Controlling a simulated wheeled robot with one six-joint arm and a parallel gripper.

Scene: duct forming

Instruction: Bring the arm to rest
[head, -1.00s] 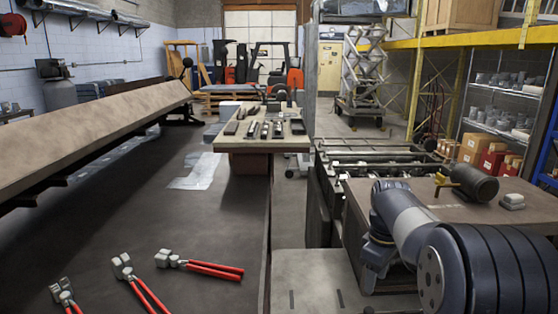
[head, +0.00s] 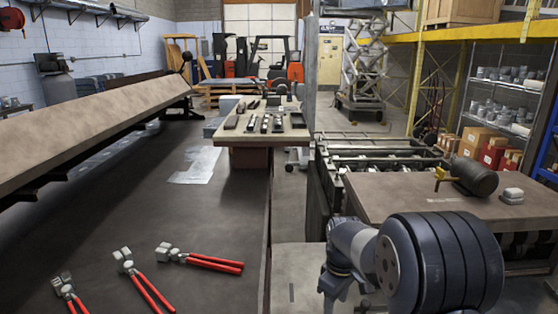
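My arm (head: 445,262) is at the lower right of the head view, with a large dark ribbed joint closest to the camera. A lighter grey link runs left from it to a smaller wrist part (head: 340,275), which points down toward the bottom edge. No gripper fingers can be made out. I see nothing held by the arm. The arm's end is right of the dark worktable's edge and in front of the brown-topped bench, over a pale surface.
Several red-handled hand tools (head: 205,262) lie on the dark worktable (head: 215,225) at left. A small table (head: 240,141) with dark tools stands ahead. The brown-topped bench (head: 400,196) at right carries a dark cylindrical motor (head: 476,178). Yellow racking (head: 420,75) stands behind it.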

